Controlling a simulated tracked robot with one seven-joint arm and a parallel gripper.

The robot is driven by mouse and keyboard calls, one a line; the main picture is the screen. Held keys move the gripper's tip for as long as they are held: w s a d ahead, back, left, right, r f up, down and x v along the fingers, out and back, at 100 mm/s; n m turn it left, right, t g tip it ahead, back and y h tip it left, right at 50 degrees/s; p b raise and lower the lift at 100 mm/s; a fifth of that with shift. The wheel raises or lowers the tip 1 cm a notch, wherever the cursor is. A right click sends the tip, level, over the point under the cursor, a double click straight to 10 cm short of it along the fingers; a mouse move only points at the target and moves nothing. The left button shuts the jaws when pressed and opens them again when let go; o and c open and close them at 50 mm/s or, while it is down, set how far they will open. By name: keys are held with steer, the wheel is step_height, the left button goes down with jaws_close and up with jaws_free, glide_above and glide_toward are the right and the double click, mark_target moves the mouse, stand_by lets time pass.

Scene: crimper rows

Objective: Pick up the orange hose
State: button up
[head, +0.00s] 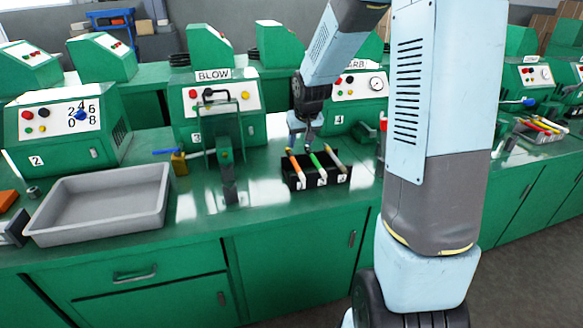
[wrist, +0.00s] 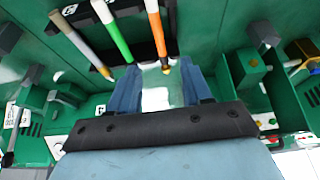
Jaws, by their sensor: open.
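The orange hose (head: 294,164) stands tilted at the left end of a black rack (head: 318,192). A green hose (head: 316,162) and a grey hose (head: 335,158) stand beside it in the same rack. My gripper (head: 303,134) is above and just behind the hoses. In the wrist view, my gripper (wrist: 162,92) is open with nothing held between its two blue fingers. There, the end of the orange hose (wrist: 154,30) points at the gap, nearer the right finger. The green hose (wrist: 113,32) ends near the left finger. Contact with either finger cannot be told.
A grey tray (head: 100,205) is at the left of the green bench. A brass padlock (head: 179,163) and a dark green clamp-like device (head: 226,155) stand left of the rack. Green machines, including one labelled BLOW (head: 215,105), line the back. Bench surface in front of the rack is clear.

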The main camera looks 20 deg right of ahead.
mark_target(296, 164)
steer(key=x, duration=1.2)
steer(key=shift+w+f, duration=0.1)
steer(key=shift+f, duration=0.1)
steer(key=shift+d, duration=0.1)
jaws_close()
